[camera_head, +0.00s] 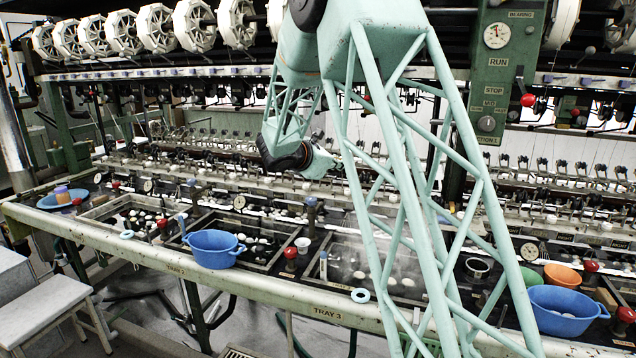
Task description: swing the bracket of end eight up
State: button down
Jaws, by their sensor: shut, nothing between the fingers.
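A long row of reeling ends with small brackets (500,165) runs along the machine behind the basins. The row continues to the left of my arm (205,140). The end numbers are too small to read, so I cannot tell which bracket is that of end eight or whether it is up or down. My pale green lattice arm reaches over the basins, and its wrist is in front of the row near the middle. My gripper's fingers do not show; the lattice link hides the space just right of the wrist.
Basins with pale cocoons (265,238) lie along the front. A blue tub (213,250) stands at the left basins, another blue tub (562,312) and an orange bowl (562,276) at the right. A green post (497,75) with a gauge stands behind my arm. White reels (155,30) hang above.

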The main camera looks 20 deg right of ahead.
jog(key=w+a+f+n+t, duration=0.1)
jog(key=w+f+n+t, duration=0.1)
jog(key=w+f+n, duration=0.2)
jog(key=w+a+f+n+t, duration=0.2)
jog(key=w+f, duration=0.8)
jog(key=w, duration=0.5)
jog(key=shift+f+n+y+b, duration=0.15)
jog(key=shift+n+y+b, duration=0.25)
jog(key=shift+n, duration=0.5)
jog(key=shift+w, duration=0.1)
jog(key=b+x, duration=0.1)
jog(key=x, duration=0.8)
jog(key=shift+w+d, duration=0.2)
jog(key=shift+d, duration=0.1)
jog(key=shift+f, duration=0.1)
